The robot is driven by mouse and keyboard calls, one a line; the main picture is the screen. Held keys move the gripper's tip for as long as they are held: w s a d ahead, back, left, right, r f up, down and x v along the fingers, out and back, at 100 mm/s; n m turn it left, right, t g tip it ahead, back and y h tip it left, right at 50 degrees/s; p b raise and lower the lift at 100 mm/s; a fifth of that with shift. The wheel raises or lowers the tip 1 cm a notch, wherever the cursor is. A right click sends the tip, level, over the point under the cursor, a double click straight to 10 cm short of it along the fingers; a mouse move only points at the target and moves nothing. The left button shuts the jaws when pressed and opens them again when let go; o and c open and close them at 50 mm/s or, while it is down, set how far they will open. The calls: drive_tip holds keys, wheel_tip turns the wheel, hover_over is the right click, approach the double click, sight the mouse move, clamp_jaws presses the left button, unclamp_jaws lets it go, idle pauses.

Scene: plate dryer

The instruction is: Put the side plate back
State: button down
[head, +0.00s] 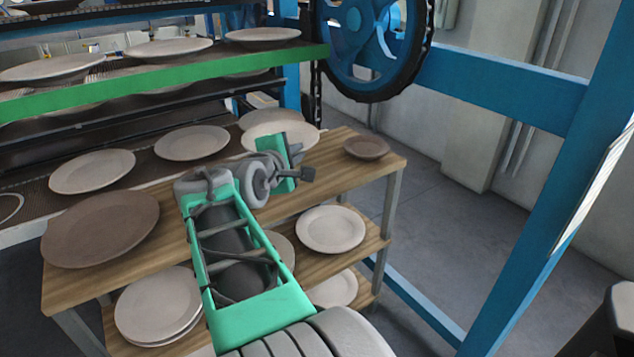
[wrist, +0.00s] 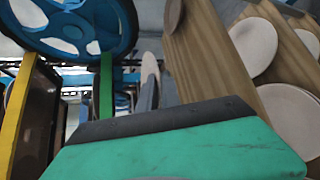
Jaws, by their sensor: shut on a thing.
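My gripper (head: 300,162) is over the wooden table top, between the rack and the small brown plate. In the wrist view my gripper (wrist: 147,95) is shut on a pale plate (wrist: 149,68), seen nearly edge-on. In the head view this looks like the pale plate (head: 311,136) just behind my gripper, which partly hides it. The exact grip is hidden there. A small brown plate (head: 367,147) lies at the table's right end, and its edge shows in the wrist view (wrist: 173,12). A large brown plate (head: 100,229) lies at the table's left end.
The plate rack with a green rail (head: 170,77) holds several pale plates on its tiers. The wooden table (head: 345,170) has more pale plates on its lower shelves. A blue wheel with a chain (head: 370,45) and blue frame posts (head: 545,180) stand at the right.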

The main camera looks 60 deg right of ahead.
drive_tip(key=b, duration=0.2)
hover_over(320, 189)
wheel_tip(320, 189, down, 6)
drive_tip(key=shift+w+f, duration=0.15)
drive_tip(key=shift+f, duration=0.05)
drive_tip(key=f+b, duration=0.1)
drive_tip(key=f, duration=0.3)
drive_tip(key=shift+d+b, duration=0.35)
drive_tip(key=shift+d, duration=0.05)
drive_tip(key=c, duration=2)
unclamp_jaws()
drive_tip(key=shift+f, duration=0.1)
drive_tip(key=shift+o, duration=0.9)
drive_tip(key=shift+a, duration=0.1)
drive_tip(key=shift+a+r, duration=0.2)
drive_tip(key=p+v, duration=0.2)
drive_tip(key=v, duration=0.9)
drive_tip(key=shift+s+a, duration=0.25)
